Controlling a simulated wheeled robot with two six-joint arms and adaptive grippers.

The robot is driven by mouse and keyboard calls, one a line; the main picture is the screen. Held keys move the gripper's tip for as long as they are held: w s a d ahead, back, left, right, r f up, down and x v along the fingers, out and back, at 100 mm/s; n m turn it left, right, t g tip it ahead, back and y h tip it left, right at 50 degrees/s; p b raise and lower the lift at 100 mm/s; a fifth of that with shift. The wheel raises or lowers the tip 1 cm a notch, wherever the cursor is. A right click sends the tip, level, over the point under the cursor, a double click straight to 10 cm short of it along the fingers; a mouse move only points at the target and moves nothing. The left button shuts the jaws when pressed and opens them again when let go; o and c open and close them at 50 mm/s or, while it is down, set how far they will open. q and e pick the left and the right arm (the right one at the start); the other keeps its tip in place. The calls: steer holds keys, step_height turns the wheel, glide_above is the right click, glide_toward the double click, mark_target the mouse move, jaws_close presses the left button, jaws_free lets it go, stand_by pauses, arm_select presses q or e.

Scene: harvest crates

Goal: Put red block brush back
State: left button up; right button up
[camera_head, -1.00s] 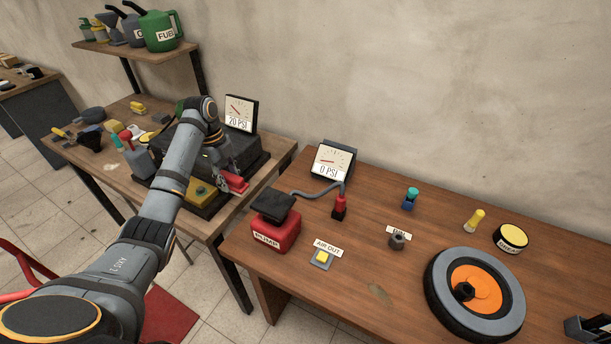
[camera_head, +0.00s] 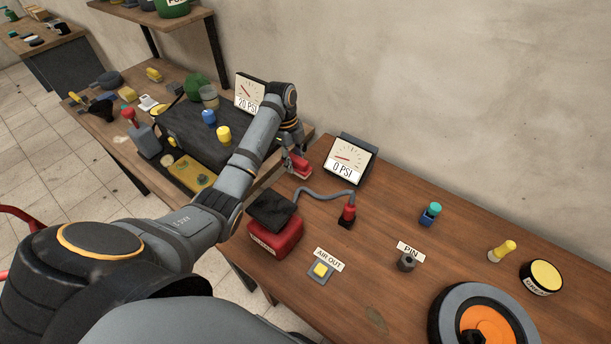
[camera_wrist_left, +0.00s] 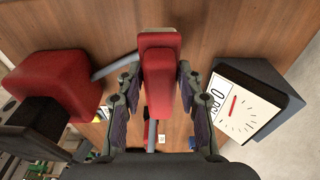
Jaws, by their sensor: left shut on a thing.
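My left gripper (camera_head: 294,156) is shut on a red block brush (camera_head: 300,168) and holds it near the back left corner of the right-hand bench (camera_head: 400,290). In the left wrist view the red brush (camera_wrist_left: 160,65) sits between the fingers of the left gripper (camera_wrist_left: 160,90), with the brown bench top behind it. Its underside and bristles cannot be made out. My right gripper is not in view.
On the bench stand a red pump (camera_head: 275,240), a 0 PSI gauge (camera_head: 348,160), a red plug on a grey hose (camera_head: 348,214), an AIR OUT button (camera_head: 320,271) and a wheel (camera_head: 450,315). The left table holds a dark case (camera_head: 190,135) and a 20 PSI gauge (camera_head: 250,92).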

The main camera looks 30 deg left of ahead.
mark_target(301, 170)
arm_select(q)
steer(key=d+f, duration=0.2)
steer(key=shift+d+f, duration=0.1)
steer(key=shift+f, duration=0.2)
steer(key=shift+d+f, duration=0.15)
steer(key=shift+f, duration=0.25)
steer(key=f+p, duration=0.1)
steer(key=d+f+p, duration=0.1)
steer(key=f, duration=0.1)
steer(key=shift+f, duration=0.5)
steer(key=shift+a, duration=0.1)
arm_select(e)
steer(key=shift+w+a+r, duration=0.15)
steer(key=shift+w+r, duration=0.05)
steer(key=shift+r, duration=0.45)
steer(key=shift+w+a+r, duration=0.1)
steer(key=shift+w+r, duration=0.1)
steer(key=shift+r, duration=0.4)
arm_select(q)
steer(key=o, duration=1.1)
steer(key=shift+w, duration=0.1)
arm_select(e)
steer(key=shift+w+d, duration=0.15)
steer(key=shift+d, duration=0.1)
